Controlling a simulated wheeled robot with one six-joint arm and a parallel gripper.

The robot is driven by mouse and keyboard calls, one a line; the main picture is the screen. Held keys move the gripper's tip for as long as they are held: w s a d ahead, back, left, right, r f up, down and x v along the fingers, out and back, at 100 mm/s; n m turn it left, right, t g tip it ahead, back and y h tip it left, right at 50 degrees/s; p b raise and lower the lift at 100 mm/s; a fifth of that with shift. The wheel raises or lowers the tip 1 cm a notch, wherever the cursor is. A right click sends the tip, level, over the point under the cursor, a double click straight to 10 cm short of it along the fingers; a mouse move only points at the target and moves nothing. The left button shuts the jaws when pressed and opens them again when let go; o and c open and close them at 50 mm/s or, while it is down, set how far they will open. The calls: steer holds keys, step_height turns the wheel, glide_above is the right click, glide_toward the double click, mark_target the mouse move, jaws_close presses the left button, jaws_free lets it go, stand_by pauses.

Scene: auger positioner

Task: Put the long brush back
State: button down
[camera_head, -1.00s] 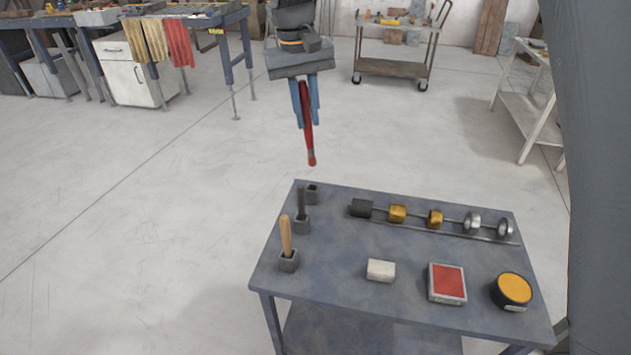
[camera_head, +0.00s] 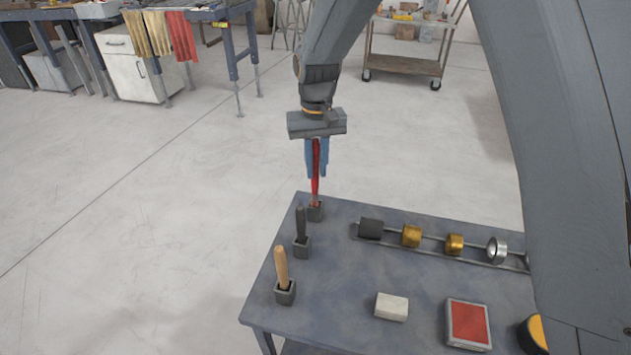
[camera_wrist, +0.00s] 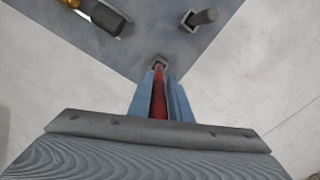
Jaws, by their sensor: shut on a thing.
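The long brush (camera_head: 315,188) is red and hangs upright, tip down, in my gripper (camera_head: 316,172). My gripper's blue fingers are shut on its upper part. Its lower end is at the small dark square holder (camera_head: 316,212) at the table's far left corner. The tip appears to be at or inside the holder's opening; I cannot tell how deep. In the wrist view the red brush (camera_wrist: 159,98) runs between the blue fingers (camera_wrist: 160,95) toward the holder (camera_wrist: 159,61).
On the grey table (camera_head: 345,270), a dark-handled tool (camera_head: 301,225) and a wooden-handled tool (camera_head: 281,265) stand in holders.

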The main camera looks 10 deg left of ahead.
mark_target(316, 148)
step_height(316, 148, down, 4)
steer(key=shift+f+p, duration=0.15)
steer(key=shift+p, duration=0.35)
steer(key=c, duration=1.6)
jaws_free()
steer(key=shift+c, duration=0.2)
steer(key=r+b, duration=0.3)
steer(key=r, duration=0.9)
steer(key=shift+w, duration=0.2)
